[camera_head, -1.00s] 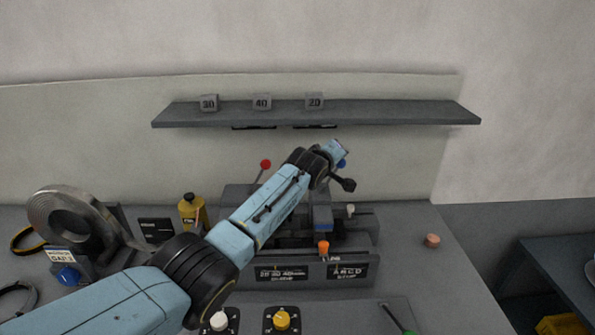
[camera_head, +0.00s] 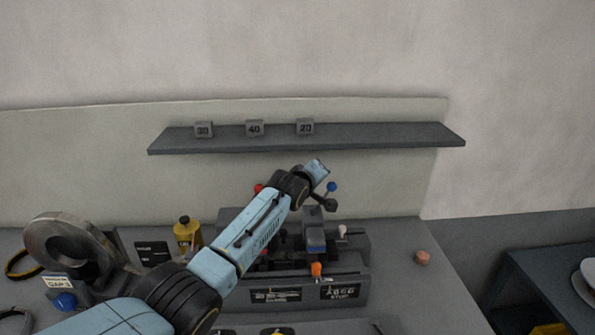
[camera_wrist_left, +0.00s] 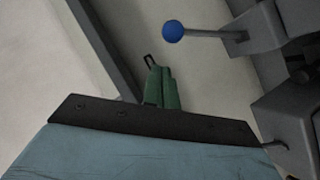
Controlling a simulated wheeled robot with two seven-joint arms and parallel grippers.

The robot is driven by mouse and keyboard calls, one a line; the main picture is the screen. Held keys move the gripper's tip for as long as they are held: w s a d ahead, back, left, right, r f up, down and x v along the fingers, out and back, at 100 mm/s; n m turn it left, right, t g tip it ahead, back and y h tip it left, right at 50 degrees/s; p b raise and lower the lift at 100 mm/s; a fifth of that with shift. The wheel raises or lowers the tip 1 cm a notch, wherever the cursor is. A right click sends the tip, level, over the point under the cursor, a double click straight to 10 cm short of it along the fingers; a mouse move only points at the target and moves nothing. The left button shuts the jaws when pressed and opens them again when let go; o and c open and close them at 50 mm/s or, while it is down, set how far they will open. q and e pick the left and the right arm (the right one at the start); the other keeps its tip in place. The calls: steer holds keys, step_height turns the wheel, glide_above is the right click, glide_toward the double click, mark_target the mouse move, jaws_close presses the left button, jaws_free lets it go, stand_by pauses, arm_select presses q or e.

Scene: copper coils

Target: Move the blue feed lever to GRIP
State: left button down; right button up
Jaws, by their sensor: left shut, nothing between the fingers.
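The blue feed lever's ball (camera_head: 332,187) shows in the head view, just right of my left wrist. In the left wrist view the blue ball (camera_wrist_left: 172,31) sits on a thin grey rod reaching right to a grey machine part. My left gripper (camera_wrist_left: 154,70) shows there as green fingers, shut and empty, apart from the ball, which lies above and to their right in the picture. In the head view my arm hides the fingers and part of the machine (camera_head: 350,258). No GRIP mark is readable. My right gripper is out of view.
A red-knobbed lever (camera_head: 259,188) is partly behind my arm. A shelf (camera_head: 380,136) with numbered blocks hangs behind the machine. A metal coil (camera_head: 45,238) and a yellow bottle (camera_head: 186,235) stand left. A copper-coloured piece (camera_head: 422,258) lies right on otherwise clear bench.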

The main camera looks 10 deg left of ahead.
arm_select(q)
steer(key=v, duration=1)
steer(key=shift+r, duration=0.4)
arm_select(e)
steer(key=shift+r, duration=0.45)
arm_select(q)
steer(key=shift+a, duration=0.1)
